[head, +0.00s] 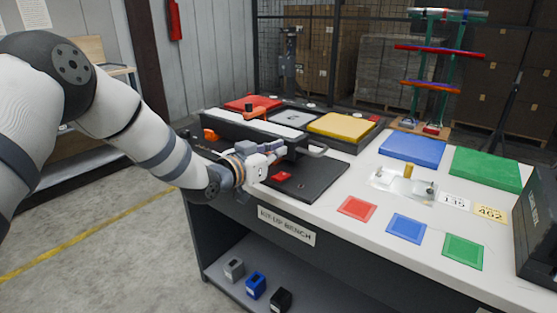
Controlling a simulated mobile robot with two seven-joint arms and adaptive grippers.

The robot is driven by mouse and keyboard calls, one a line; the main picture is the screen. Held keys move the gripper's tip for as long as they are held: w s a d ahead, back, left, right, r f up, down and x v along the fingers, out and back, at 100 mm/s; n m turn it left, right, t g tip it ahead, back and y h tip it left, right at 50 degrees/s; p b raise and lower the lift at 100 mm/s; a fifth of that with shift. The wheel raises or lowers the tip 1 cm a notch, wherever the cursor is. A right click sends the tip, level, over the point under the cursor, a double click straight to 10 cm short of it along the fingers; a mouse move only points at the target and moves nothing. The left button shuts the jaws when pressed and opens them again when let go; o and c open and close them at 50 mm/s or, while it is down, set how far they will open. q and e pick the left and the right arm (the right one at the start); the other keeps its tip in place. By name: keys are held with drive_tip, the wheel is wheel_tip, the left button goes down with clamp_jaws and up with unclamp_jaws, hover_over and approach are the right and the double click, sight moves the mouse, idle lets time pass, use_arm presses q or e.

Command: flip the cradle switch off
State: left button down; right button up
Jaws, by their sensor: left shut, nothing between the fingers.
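My left gripper (279,157) reaches in from the left over the bench, with its fingers shut and empty. It is just above and beside a small red piece (283,176) on a flat black base (316,182); I cannot tell whether they touch. I cannot tell for sure which part is the cradle switch. A dark frame with a bar handle (309,150) stands behind the gripper, which hides part of it. My right gripper is out of view.
Red (254,103) and yellow (341,127) lids lie at the back of the bench. Blue (412,148) and green (486,168) lids lie right. A metal plate with posts (403,187) and coloured squares (357,208) lie nearer. A black case (538,225) stands at the right edge.

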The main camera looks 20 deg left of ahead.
use_arm(q)
drive_tip(key=r+p+v, duration=0.1)
drive_tip(key=v, duration=0.6)
drive_tip(key=shift+s+r, duration=0.3)
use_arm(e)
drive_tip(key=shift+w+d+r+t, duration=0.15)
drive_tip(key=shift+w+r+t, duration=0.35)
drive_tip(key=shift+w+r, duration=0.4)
use_arm(q)
drive_tip(key=shift+d, duration=0.1)
drive_tip(key=s+d+f+n+g+y, duration=0.15)
drive_tip(key=s+f+g, duration=0.25)
drive_tip(key=s+f, duration=0.75)
drive_tip(key=s+d+f+n+g+y, duration=0.15)
drive_tip(key=s+f+g, duration=0.5)
drive_tip(key=f, duration=0.75)
drive_tip(key=s+a+f+g+y, duration=0.1)
drive_tip(key=s+f+g, duration=0.2)
drive_tip(key=s, duration=1.2)
drive_tip(key=s+a+f+n+g+y, duration=0.1)
drive_tip(key=s+a+f+g, duration=0.1)
drive_tip(key=s, duration=1.3)
drive_tip(key=shift+a+f+g+y, duration=0.25)
drive_tip(key=shift+f+g+y, duration=0.05)
drive_tip(key=shift+f+g, duration=0.65)
